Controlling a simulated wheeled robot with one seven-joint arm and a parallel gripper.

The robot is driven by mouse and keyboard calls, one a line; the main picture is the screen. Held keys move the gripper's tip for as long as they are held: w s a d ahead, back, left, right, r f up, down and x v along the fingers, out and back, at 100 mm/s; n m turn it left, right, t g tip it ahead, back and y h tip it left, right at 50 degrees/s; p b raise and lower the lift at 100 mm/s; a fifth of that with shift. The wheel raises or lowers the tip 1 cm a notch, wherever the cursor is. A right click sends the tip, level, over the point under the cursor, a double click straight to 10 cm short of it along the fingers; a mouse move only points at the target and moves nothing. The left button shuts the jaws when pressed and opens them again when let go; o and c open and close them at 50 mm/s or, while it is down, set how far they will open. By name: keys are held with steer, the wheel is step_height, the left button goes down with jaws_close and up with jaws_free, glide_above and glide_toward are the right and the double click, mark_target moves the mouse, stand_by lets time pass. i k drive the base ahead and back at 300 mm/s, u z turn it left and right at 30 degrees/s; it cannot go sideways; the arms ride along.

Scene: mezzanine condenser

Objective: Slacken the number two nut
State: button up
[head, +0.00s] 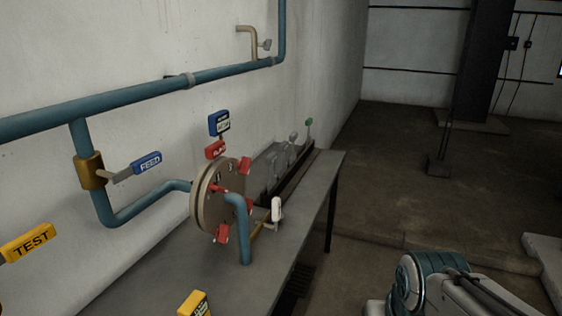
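A round grey-tan flanged cover (207,199) stands upright on the bench against the wall. Several red winged nuts sit around its face: one at the top (215,150), one at the upper right (244,165), one near the middle (219,189) and one at the bottom (222,234). Small marks show on the cover's face, but they are too small to read, so I cannot tell which nut is number two. A blue pipe (245,235) bends down in front of the cover and hides part of it. My gripper is not in view.
The grey bench (270,256) runs along the wall. A white-handled valve (277,209) stands right of the cover. A blue FEED handle (147,163), a yellow TEST handle (29,243) and a yellow tag (194,303) are nearby. Open floor (410,190) lies to the right.

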mark_target(244, 166)
steer(key=z, duration=0.15)
steer(key=i, duration=0.95)
steer(key=u, duration=0.35)
